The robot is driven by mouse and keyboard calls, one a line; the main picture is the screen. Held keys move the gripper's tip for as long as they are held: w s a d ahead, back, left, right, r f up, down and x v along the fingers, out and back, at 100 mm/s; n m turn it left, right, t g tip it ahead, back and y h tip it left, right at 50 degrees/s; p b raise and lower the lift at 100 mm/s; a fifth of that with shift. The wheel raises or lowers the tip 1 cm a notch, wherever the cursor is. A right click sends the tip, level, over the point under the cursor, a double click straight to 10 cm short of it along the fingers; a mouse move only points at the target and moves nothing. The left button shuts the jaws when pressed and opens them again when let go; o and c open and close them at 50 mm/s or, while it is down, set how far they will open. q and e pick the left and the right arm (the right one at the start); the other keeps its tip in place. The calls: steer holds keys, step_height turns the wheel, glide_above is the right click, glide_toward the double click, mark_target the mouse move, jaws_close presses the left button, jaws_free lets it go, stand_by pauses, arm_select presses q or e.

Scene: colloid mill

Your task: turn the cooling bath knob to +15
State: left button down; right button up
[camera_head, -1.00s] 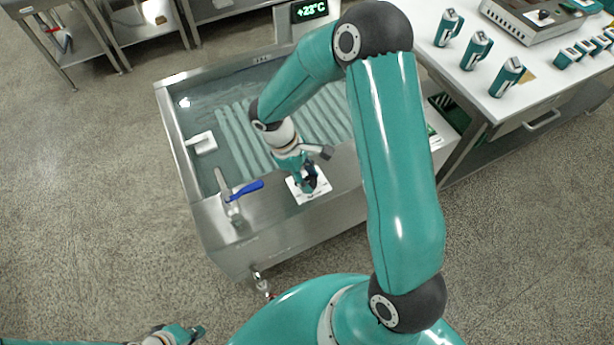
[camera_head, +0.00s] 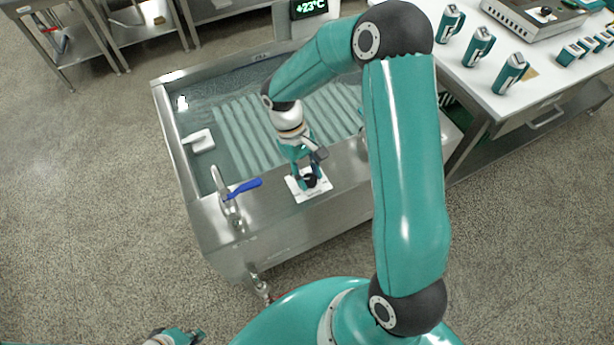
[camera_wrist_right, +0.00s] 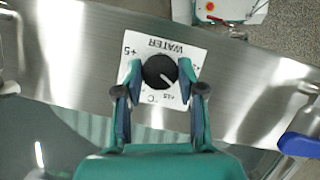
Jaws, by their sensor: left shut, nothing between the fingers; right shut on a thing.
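The cooling bath knob (camera_wrist_right: 159,71) is a round black dial with a white pointer line on a white plate (camera_wrist_right: 186,46) marked "WATER", "+5" and "°C". In the wrist view the line points to the lower right; the small marks there are too blurred to read surely. My right gripper (camera_wrist_right: 160,74) is shut on the knob, one finger on each side. In the head view it (camera_head: 309,181) reaches down to the plate on the bath's front ledge. The display (camera_head: 309,8) reads +23°C. My left gripper (camera_head: 197,335) is shut and empty at the bottom edge.
The steel bath (camera_head: 180,160) holds water. A tap with a blue lever (camera_head: 243,188) stands left of the plate on the ledge. A white block (camera_head: 199,140) is at the bath's left wall. A table (camera_head: 500,105) with several green-and-white containers is at right. The floor at left is clear.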

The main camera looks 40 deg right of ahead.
steer(key=m+y, duration=0.1)
steer(key=m, duration=0.2)
steer(key=m+y+b, duration=0.1)
steer(key=m, duration=0.1)
steer(key=shift+d+m+t, duration=0.15)
steer(key=shift+m+t, duration=0.25)
steer(key=shift+b, duration=0.3)
steer(key=o, duration=1.1)
steer(key=v, duration=1.2)
steer(key=shift+d, duration=0.1)
